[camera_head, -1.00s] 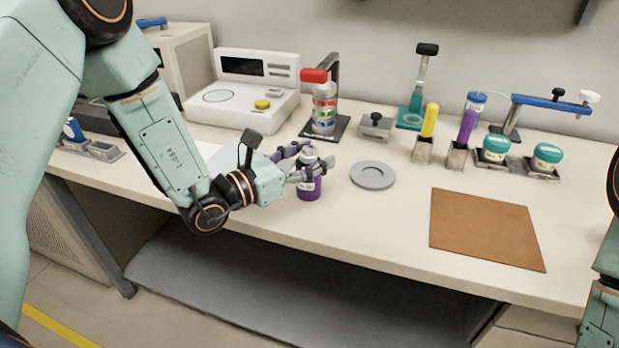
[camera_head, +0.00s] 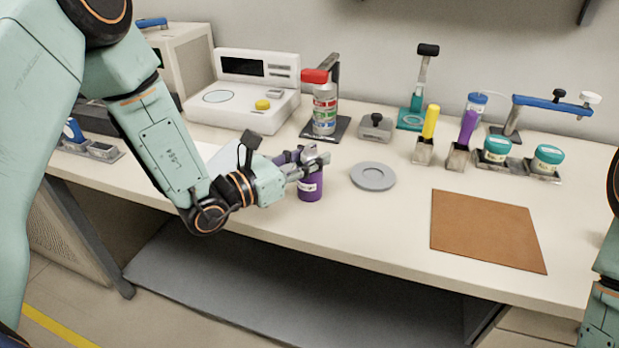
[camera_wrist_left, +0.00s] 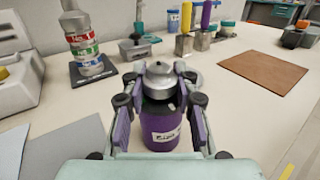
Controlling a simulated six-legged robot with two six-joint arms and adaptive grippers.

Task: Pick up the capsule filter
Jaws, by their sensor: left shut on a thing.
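The capsule filter, as I take it, is a purple cylinder (camera_head: 311,188) with a silver metal top, a white label on its side. It stands upright on the bench near the front edge. It also shows in the left wrist view (camera_wrist_left: 165,128), between my fingers. My left gripper (camera_head: 313,160) comes in from the left and is shut on its upper part; the fingers hide most of the top in the head view. In the left wrist view the fingers (camera_wrist_left: 159,88) sit on both sides of the silver top. My right gripper is out of view.
A grey round plate (camera_head: 373,177) lies just right of the cylinder, and a brown mat (camera_head: 487,230) farther right. Behind stand a white instrument (camera_head: 240,110), a red-capped bottle (camera_head: 324,110), and a small metal block with a black knob (camera_head: 375,128). The bench front is clear.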

